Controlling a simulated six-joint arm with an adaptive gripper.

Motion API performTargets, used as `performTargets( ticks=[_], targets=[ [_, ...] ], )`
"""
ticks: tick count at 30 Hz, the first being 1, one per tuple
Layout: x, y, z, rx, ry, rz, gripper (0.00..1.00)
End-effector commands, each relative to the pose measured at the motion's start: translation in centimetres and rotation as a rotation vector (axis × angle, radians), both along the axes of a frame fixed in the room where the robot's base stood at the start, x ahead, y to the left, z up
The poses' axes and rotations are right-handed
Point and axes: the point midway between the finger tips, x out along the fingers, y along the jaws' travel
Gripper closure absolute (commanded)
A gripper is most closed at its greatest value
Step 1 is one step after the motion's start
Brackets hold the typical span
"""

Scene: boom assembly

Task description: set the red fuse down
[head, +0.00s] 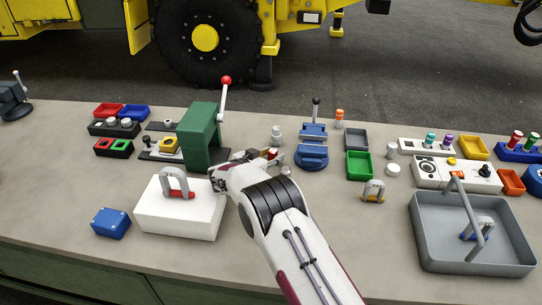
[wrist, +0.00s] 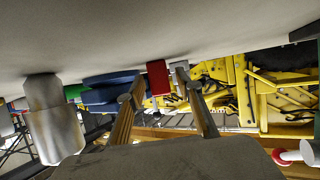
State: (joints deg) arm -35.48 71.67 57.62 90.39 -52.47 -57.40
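The red fuse (wrist: 158,78) shows between the two fingertips in the wrist view, close to the tabletop. A small grey piece beside it looks like its end cap. My gripper (wrist: 161,84) appears shut on it. In the head view my gripper (head: 271,156) is low over the middle of the bench, just right of the green press (head: 203,132), with a bit of red at its tips. The arm hides much of this spot, and I cannot tell whether the fuse touches the bench.
A blue vise (head: 312,150) stands just right of the gripper, with a grey metal knob (head: 276,136) behind it. A white block (head: 180,212) with a handle lies at front left. A green bin (head: 359,165) and a large grey tray (head: 472,258) are to the right.

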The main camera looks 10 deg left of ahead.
Motion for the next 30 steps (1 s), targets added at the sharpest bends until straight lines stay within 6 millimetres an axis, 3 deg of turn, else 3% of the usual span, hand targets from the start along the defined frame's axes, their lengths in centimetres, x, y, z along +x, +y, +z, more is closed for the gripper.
performTargets(
  ticks=[10, 20, 30],
  targets=[
    [-0.2, 0.1, 0.5, 0.000, 0.000, 0.001, 0.65],
    [-2.4, 1.1, 1.4, 0.000, 0.000, 0.001, 0.65],
    [-2.5, 1.1, 6.1, 0.001, -0.003, 0.000, 0.65]
  ],
)
